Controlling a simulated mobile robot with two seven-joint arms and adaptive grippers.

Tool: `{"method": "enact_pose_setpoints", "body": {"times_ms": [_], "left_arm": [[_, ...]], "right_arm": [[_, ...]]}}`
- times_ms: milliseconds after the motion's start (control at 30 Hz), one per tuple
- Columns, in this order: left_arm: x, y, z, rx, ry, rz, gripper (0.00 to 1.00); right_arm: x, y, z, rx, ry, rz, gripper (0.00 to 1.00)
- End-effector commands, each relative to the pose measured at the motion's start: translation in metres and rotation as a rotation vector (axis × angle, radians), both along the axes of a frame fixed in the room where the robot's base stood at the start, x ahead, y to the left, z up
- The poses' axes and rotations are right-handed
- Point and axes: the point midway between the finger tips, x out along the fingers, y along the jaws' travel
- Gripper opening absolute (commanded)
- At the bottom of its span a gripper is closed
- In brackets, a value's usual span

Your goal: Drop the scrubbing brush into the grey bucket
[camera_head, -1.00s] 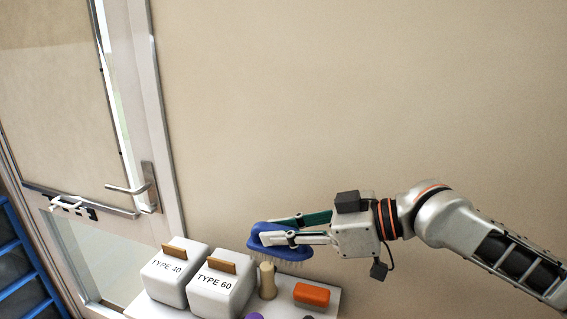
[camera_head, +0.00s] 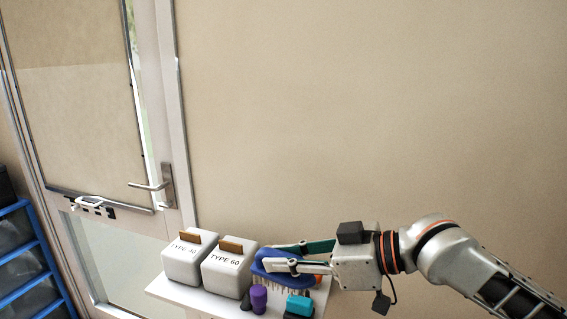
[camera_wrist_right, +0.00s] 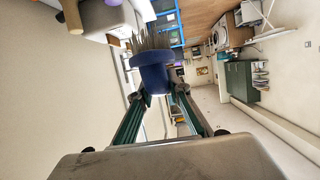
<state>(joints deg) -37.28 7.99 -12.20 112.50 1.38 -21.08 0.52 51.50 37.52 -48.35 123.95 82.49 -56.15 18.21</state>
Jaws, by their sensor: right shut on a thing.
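The scrubbing brush (camera_head: 272,275) has a blue body and pale bristles. My right gripper (camera_head: 285,257) is shut on it and holds it with the bristles down, over or in front of the right part of the white shelf. In the right wrist view the blue brush body (camera_wrist_right: 152,78) sits between the two fingertips, bristles toward the top of the picture. The grey bucket is not in view. My left gripper is not in view.
Two white containers (camera_head: 228,270) marked TYPE stand on the white shelf (camera_head: 180,293). A purple item (camera_head: 258,298) and a teal item (camera_head: 299,305) are near the brush. A door (camera_head: 150,120) is at left, blue-framed racks (camera_head: 28,262) at far left.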

Motion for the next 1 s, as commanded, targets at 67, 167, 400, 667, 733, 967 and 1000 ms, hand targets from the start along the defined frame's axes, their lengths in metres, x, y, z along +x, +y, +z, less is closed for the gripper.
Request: {"method": "enact_pose_setpoints", "body": {"times_ms": [67,167,400,667,733,967,1000], "left_arm": [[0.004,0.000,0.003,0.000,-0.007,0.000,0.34],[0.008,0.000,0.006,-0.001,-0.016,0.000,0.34],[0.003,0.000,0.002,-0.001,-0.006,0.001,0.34],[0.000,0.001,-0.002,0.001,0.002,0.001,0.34],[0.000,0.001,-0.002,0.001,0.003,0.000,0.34],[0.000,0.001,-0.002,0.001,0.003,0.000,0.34],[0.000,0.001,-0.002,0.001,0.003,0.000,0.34]], "right_arm": [[0.001,-0.005,-0.006,0.005,0.003,-0.048,0.00],[0.010,-0.019,-0.010,0.006,0.003,-0.150,0.00],[0.045,-0.100,-0.005,0.006,0.000,-0.583,0.00],[0.055,-0.196,0.002,0.004,0.000,-0.987,0.00],[0.054,-0.215,0.003,0.004,0.001,-1.061,0.00],[0.049,-0.243,0.004,0.006,0.002,-1.176,0.00],[0.049,-0.243,0.004,0.009,0.003,-1.179,0.00]]}}
